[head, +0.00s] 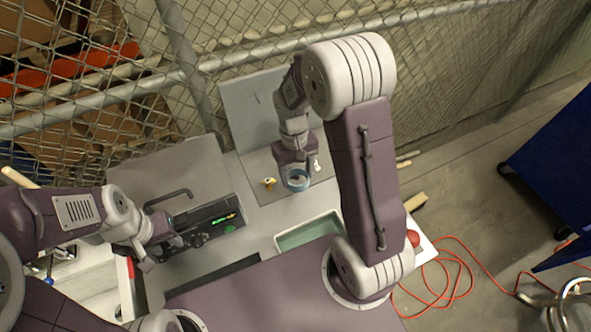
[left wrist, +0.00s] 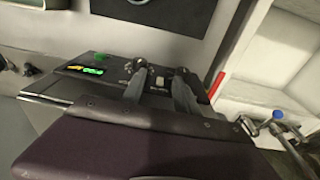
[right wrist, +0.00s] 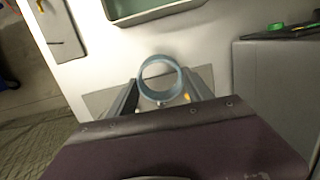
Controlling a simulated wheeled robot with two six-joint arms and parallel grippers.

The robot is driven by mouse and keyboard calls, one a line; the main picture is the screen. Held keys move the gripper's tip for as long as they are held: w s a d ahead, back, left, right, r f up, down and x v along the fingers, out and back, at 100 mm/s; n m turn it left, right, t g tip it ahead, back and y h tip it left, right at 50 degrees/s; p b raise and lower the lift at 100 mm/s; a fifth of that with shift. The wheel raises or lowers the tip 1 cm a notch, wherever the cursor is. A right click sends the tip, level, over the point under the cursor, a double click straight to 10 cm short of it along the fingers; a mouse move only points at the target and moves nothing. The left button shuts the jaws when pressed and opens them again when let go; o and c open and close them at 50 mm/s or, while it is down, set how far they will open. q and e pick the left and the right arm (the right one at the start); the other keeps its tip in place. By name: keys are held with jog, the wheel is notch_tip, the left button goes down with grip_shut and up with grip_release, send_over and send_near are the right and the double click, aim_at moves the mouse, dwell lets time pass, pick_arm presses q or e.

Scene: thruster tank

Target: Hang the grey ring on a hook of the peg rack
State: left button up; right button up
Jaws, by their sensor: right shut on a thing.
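The grey ring, blue-grey in the light, is held in my right gripper (head: 297,180), with its rim (head: 298,189) showing below the jaws in the head view. In the right wrist view the ring (right wrist: 143,75) sits between the two fingers, with its opening facing the camera. An upright grey panel (head: 245,108) behind the gripper looks like the peg rack; its hooks are too small to make out clearly. My left gripper (left wrist: 160,76) is open and empty, with a gap between its fingers, above the dark bench unit.
A green-grey tray (head: 305,234) is nearer me. A dark unit (head: 205,217) with a green item stands left. A wire fence (head: 260,30) closes the back.

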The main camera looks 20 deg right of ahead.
jog(key=s+a+r+m+g+y, duration=0.35)
jog(key=s+a+m, duration=0.25)
jog(key=s+a, duration=0.5)
jog(key=w+a+r+m+t+y, duration=0.1)
jog(key=w+a+r+m+y, duration=0.1)
jog(key=w+r+m, duration=0.1)
jog(key=w+a+r+m+t+y, duration=0.2)
jog(key=w+a+r+m, duration=0.1)
jog(key=r+m, duration=0.1)
jog(key=w+a+r+m+t+y+p, duration=0.1)
jog(key=w+a+r+m+y, duration=0.2)
jog(key=m, duration=0.1)
jog(key=shift+r+m+t, duration=0.25)
jog(key=shift+m, duration=0.15)
pick_arm(q)
jog(key=r, duration=0.1)
jog(key=r+p, duration=0.2)
jog(key=shift+s+d+r, duration=0.15)
jog(key=shift+s, duration=0.1)
pick_arm(e)
jog(key=w+d+f+m+t, duration=0.1)
jog(key=w+d+m+t, duration=0.4)
jog(key=d+t, duration=0.3)
jog(key=w+d+f+m+t, duration=0.1)
jog(key=w+d+m+t, duration=0.4)
jog(key=d+m+t, duration=0.2)
jog(key=shift+w+d+f+t+h, duration=0.4)
jog(key=shift+d+h, duration=0.05)
jog(key=shift+d, duration=0.8)
